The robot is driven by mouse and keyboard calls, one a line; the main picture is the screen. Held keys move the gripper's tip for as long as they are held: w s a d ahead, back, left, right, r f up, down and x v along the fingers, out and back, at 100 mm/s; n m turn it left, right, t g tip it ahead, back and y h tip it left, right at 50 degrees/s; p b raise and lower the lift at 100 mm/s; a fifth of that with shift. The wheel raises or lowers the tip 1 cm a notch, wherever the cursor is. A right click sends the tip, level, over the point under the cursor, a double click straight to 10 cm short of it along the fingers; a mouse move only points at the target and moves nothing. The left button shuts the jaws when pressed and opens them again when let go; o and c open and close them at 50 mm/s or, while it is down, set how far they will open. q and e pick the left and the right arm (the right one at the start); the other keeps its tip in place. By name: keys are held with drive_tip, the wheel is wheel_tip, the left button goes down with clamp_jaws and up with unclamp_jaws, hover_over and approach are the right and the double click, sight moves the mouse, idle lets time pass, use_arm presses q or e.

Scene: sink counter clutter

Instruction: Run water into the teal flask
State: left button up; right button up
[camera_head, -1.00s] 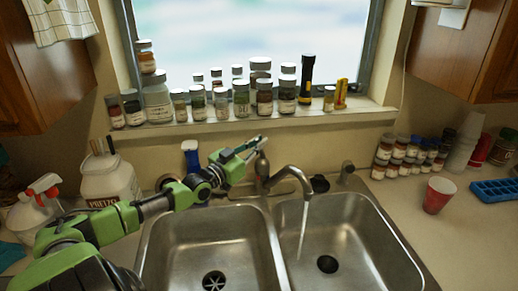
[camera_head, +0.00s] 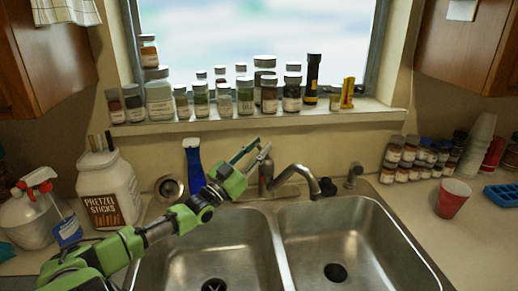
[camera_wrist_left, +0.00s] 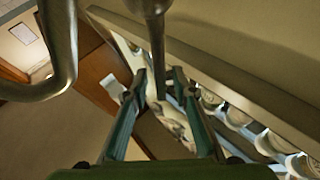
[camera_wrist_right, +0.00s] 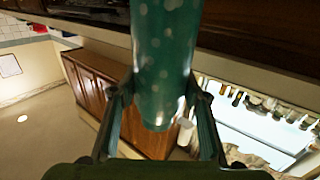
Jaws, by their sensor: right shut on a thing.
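The faucet (camera_head: 292,174) stands behind the sink, with its spout over the right basin. No water stream shows from it. My left gripper (camera_head: 263,146) is at the faucet's handle, its two fingers apart. In the left wrist view the metal handle (camera_wrist_left: 152,10) comes down between the open fingers; I cannot tell whether they touch it. The curved spout (camera_wrist_left: 60,50) is at left there. The teal flask (camera_wrist_right: 163,50), with pale dots, shows only in the right wrist view. My right gripper (camera_wrist_right: 160,88) is shut on it. The flask's top is cut off by the frame.
The double sink (camera_head: 345,240) has two empty basins. A pretzel jar (camera_head: 107,190), spray bottle (camera_head: 32,215) and blue-handled brush (camera_head: 193,165) stand at left. Several jars line the sill. A red cup (camera_head: 452,198), stacked jars (camera_head: 405,160) and a blue tray (camera_head: 503,193) are at right.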

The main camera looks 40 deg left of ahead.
idle(0.3)
use_arm(q)
drive_tip(key=v, duration=1.2)
drive_tip(key=shift+f, duration=0.1)
idle(0.5)
